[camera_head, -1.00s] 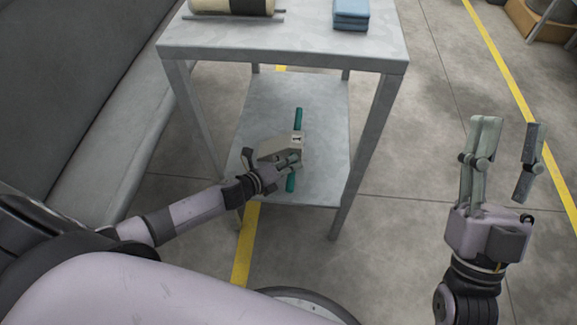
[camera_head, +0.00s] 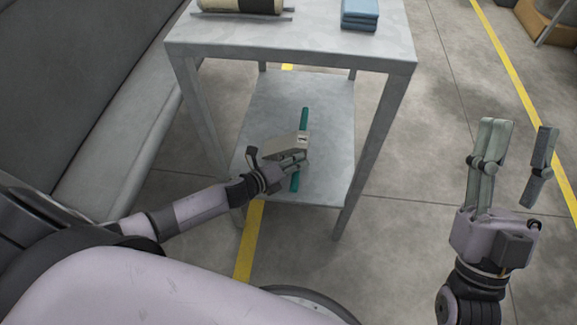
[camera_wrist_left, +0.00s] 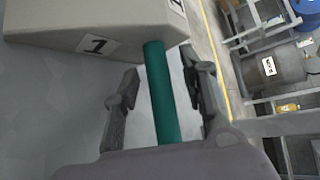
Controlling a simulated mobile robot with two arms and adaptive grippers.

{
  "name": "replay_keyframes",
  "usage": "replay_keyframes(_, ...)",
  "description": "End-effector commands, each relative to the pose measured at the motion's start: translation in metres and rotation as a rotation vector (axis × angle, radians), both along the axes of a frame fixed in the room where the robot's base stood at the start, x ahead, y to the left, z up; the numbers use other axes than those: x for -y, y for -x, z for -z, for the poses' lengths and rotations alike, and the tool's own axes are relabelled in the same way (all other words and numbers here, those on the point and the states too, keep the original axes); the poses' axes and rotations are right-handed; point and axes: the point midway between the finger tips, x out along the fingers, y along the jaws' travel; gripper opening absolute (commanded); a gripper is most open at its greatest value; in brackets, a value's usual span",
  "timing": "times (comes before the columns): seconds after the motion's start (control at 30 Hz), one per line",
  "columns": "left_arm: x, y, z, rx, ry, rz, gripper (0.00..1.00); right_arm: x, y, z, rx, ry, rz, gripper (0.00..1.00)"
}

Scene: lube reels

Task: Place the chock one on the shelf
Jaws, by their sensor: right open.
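Chock one (camera_head: 291,146) is a grey-beige wedge with a "1" label and a green handle bar (camera_head: 304,122). It appears to rest on the lower shelf (camera_head: 330,110) of the grey metal table. In the left wrist view the chock (camera_wrist_left: 85,32) fills the top left, and its green handle (camera_wrist_left: 160,95) runs between my fingers. My left gripper (camera_wrist_left: 160,98) is open around the handle, with a gap on each side. In the head view my left gripper (camera_head: 290,165) is low beside the chock. My right gripper (camera_head: 518,150) is open and empty, right of the table.
The table top (camera_head: 290,42) holds a cream roll (camera_head: 245,5) on a rack and a stack of blue cloths (camera_head: 360,14). Table legs (camera_head: 375,150) flank the shelf. A grey bench (camera_head: 120,130) stands left.

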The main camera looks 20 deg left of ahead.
Motion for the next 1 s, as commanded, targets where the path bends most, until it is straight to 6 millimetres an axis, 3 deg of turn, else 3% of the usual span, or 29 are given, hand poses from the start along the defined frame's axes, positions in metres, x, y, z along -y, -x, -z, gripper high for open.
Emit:
replay_keyframes(0.17, -0.006, 0.013, -0.007, -0.002, -0.001, 0.0, 0.39, -0.002, -0.017, 0.015, -0.124, 0.037, 0.008, 0.42)
replay_keyframes(0.4, -0.017, 0.038, -0.019, -0.003, -0.001, 0.0, 0.39, -0.003, -0.041, 0.049, -0.354, 0.102, 0.02, 0.42)
replay_keyframes(0.77, -0.024, 0.06, -0.03, -0.001, 0.011, -0.004, 0.39, -0.002, -0.053, 0.086, -0.551, 0.157, 0.031, 0.42)
replay_keyframes(0.87, -0.008, 0.062, -0.044, -0.005, 0.106, -0.028, 0.39, -0.002, -0.054, 0.089, -0.563, 0.16, 0.032, 0.42)
replay_keyframes(0.97, 0.029, 0.062, -0.083, -0.022, 0.359, -0.093, 0.39, -0.002, -0.054, 0.089, -0.564, 0.161, 0.032, 0.42)
replay_keyframes(1.0, 0.047, 0.063, -0.108, -0.037, 0.512, -0.128, 0.39, -0.002, -0.054, 0.089, -0.564, 0.161, 0.032, 0.42)
